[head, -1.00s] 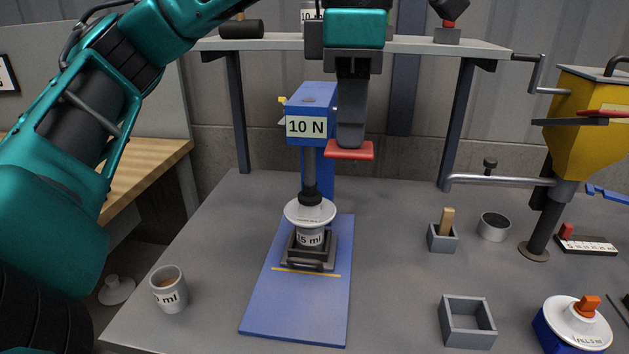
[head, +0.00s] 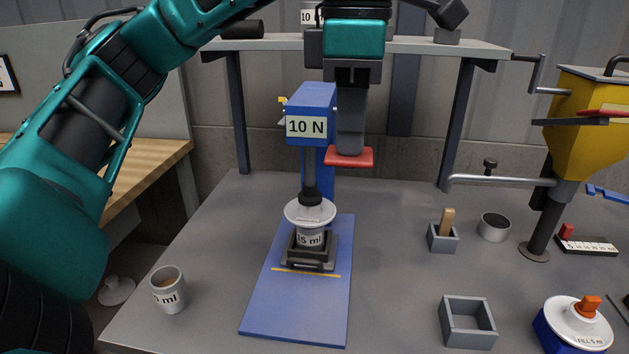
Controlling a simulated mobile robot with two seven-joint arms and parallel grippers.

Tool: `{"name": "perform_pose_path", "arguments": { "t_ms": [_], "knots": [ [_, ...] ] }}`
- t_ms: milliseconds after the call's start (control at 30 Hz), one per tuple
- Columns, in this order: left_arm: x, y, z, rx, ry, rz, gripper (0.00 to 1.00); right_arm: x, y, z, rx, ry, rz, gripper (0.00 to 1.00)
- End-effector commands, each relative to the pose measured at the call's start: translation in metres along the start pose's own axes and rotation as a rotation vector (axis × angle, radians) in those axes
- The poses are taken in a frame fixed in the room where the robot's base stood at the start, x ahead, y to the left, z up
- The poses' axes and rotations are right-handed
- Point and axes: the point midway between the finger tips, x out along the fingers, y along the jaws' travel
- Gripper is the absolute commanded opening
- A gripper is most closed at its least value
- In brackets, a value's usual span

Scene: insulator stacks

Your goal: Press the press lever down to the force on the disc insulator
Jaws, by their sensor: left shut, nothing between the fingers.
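The blue press (head: 311,100) with a "10 N" label stands at the back of a blue base plate (head: 297,307). Its dark ram (head: 310,180) reaches down to a white disc insulator (head: 297,212), which sits on a cup labelled "5 ml" (head: 310,237) in a dark square holder (head: 291,251). The press lever's red pad (head: 349,158) sticks out to the right of the press head. My left gripper (head: 350,147) points down, shut and empty, with its tips at the top of the red pad, apparently touching it. My right gripper is not in view.
A cup (head: 168,290) stands at the front left. An empty grey square tray (head: 455,337), a small block holder (head: 442,240), a round tin (head: 494,227) and a yellow hopper (head: 584,120) are on the right. A shelf (head: 420,45) spans the back.

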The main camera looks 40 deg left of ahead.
Motion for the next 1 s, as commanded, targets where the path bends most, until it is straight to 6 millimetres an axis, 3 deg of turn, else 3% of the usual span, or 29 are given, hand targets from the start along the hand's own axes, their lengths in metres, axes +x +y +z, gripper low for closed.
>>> {"name": "perform_pose_path", "arguments": {
  "t_ms": [1000],
  "knots": [
    [0.0125,-0.0013,-0.0001,0.001,0.004,-0.003,0.00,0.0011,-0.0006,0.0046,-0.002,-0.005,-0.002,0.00]
  ]
}}
